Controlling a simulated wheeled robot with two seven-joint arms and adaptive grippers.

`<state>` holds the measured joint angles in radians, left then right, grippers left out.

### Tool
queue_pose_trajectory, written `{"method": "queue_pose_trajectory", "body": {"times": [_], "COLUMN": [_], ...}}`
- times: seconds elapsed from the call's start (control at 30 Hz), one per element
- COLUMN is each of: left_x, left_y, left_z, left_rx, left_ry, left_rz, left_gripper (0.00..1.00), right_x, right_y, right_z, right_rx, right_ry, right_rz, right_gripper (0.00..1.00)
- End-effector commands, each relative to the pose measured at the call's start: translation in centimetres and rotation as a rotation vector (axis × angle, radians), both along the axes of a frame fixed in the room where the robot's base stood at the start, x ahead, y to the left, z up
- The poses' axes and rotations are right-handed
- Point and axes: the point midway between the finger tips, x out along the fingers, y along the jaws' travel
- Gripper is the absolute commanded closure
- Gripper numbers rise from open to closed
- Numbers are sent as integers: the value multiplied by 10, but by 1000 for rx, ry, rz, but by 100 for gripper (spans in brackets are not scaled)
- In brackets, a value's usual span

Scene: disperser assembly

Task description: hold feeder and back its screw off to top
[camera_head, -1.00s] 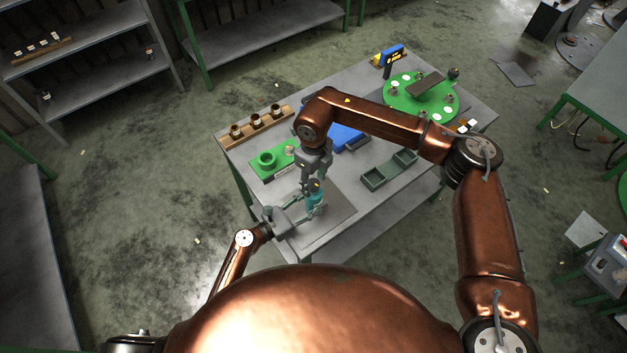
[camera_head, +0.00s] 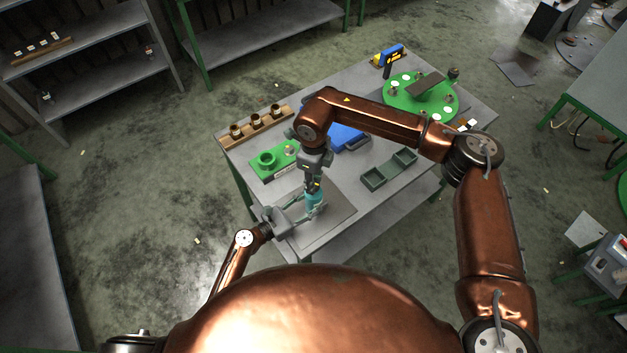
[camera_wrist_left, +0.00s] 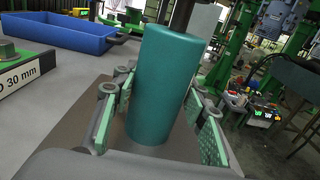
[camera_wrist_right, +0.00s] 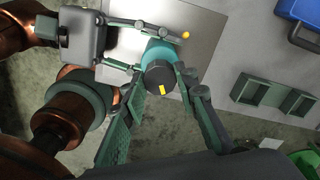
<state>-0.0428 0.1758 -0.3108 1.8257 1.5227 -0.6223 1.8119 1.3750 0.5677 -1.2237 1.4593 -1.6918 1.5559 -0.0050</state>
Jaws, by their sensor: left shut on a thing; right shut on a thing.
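The feeder, a teal cylinder, stands upright in the head view (camera_head: 315,200) and fills the middle of the left wrist view (camera_wrist_left: 165,85). My left gripper (camera_wrist_left: 160,110) is shut around its body, a pad on either side. In the right wrist view the feeder's teal rim (camera_wrist_right: 158,50) shows with the dark round screw head (camera_wrist_right: 158,76) on top, bearing a yellow mark. My right gripper (camera_wrist_right: 160,88) points down from above, its fingers closed on either side of the screw head. The screw's thread is hidden.
The feeder is over a flat grey plate (camera_head: 340,222) near the table's front corner. A green fixture (camera_head: 262,170), a blue bin (camera_head: 348,138), a green two-part tray (camera_head: 388,170) and a rack of brass rings (camera_head: 255,125) stand nearby. A green turntable (camera_head: 405,95) is farther back.

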Motion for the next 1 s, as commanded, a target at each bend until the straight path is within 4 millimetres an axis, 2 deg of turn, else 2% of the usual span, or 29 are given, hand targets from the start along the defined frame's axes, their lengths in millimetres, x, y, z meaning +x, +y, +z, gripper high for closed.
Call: {"method": "queue_pose_trajectory", "body": {"times": [0.37,0.4,0.6,0.87,1.0], "left_x": [0,0,0,0,0], "left_y": [0,0,0,0,0], "left_z": [0,0,0,0,0], "left_rx": [1,1,1,0,0], "left_ry": [-1,-1,-1,0,0], "left_rz": [-1,-1,-1,-1,-1], "left_gripper": [100,100,100,100,100], "right_x": [0,0,0,0,1], "right_y": [0,0,0,0,0], "right_z": [0,0,0,0,8], "right_rx": [1,1,1,0,1], "right_ry": [0,0,0,0,-2], "right_rz": [42,42,41,40,40], "right_gripper": [97,70,56,55,55]}}
